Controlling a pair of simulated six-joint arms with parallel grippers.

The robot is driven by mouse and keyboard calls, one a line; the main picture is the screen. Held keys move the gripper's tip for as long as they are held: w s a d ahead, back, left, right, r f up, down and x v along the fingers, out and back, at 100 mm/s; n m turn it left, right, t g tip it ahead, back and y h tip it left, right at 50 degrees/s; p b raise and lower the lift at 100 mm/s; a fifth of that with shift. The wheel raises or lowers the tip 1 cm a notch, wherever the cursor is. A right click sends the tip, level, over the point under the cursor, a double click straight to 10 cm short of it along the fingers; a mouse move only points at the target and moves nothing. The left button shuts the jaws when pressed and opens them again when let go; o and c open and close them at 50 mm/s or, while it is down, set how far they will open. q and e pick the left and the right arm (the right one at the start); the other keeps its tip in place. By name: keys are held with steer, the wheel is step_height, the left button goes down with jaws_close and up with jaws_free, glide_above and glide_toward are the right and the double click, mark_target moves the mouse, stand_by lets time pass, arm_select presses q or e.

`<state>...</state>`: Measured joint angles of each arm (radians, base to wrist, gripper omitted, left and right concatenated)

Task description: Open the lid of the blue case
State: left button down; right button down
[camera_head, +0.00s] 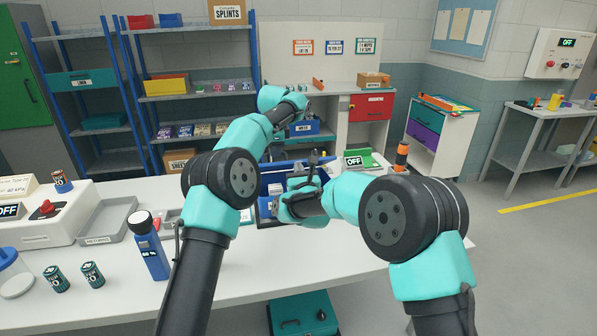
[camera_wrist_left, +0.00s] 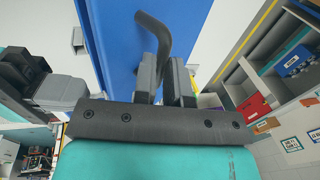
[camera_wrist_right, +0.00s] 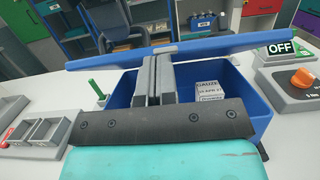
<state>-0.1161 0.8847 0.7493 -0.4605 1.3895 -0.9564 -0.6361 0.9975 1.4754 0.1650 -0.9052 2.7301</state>
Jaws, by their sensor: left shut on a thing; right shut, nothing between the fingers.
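The blue case (camera_wrist_right: 250,100) stands on the white table, with its lid (camera_wrist_right: 225,45) raised and seen nearly edge-on in the right wrist view. A white gauze box (camera_wrist_right: 209,92) is inside. In the left wrist view, my left gripper (camera_wrist_left: 168,62) is shut on the lid's curved dark handle (camera_wrist_left: 155,28), against the blue lid (camera_wrist_left: 115,35). My right gripper (camera_wrist_right: 160,68) is shut and empty over the case opening, its tips close to the lid; I cannot tell if they touch. In the head view my arms partly hide the case (camera_head: 265,208).
Grey trays (camera_wrist_right: 40,133) lie to the left. The front table strip is clear.

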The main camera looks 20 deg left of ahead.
arm_select(q)
steer(key=shift+d+f, duration=0.1)
steer(key=shift+f, duration=0.1)
stand_by(0.3)
steer(key=c, duration=1.2)
jaws_free()
steer(key=shift+s, duration=0.1)
steer(key=shift+o, duration=0.2)
steer(key=shift+r, duration=0.2)
step_height(320, 180, up, 7)
steer(key=s, duration=0.1)
steer(key=shift+d, duration=0.25)
steer(key=shift+r, duration=0.1)
steer(key=shift+s, duration=0.15)
